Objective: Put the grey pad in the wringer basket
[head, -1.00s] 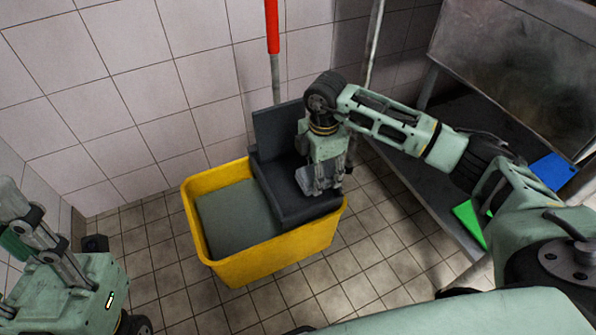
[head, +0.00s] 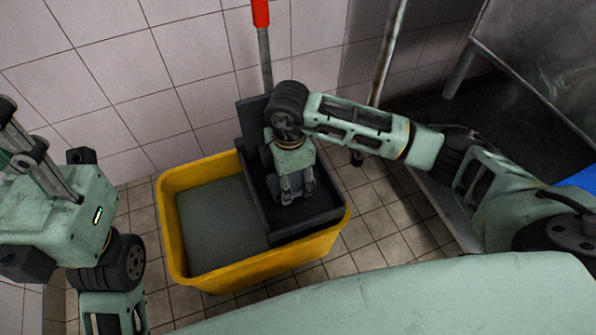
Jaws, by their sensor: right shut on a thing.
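The wringer basket (head: 322,222) is a dark grey box with a raised back plate. It sits in the right part of a yellow bucket (head: 262,274). My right gripper (head: 291,197) points down over the inside of the basket and is shut on the grey pad. The pad is almost wholly hidden by the fingers, so I cannot tell whether it touches the basket floor. My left gripper (head: 22,152) is close to the camera at the left edge, partly cut off, and its fingertips cannot be made out.
Grey water (head: 218,222) fills the bucket's left part. A red-topped pole (head: 261,14) stands behind the basket against the tiled wall. A metal table leg (head: 386,55) and dark low shelf stand at right, with a blue item (head: 580,180) on it. Tiled floor (head: 372,215) is free around the bucket.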

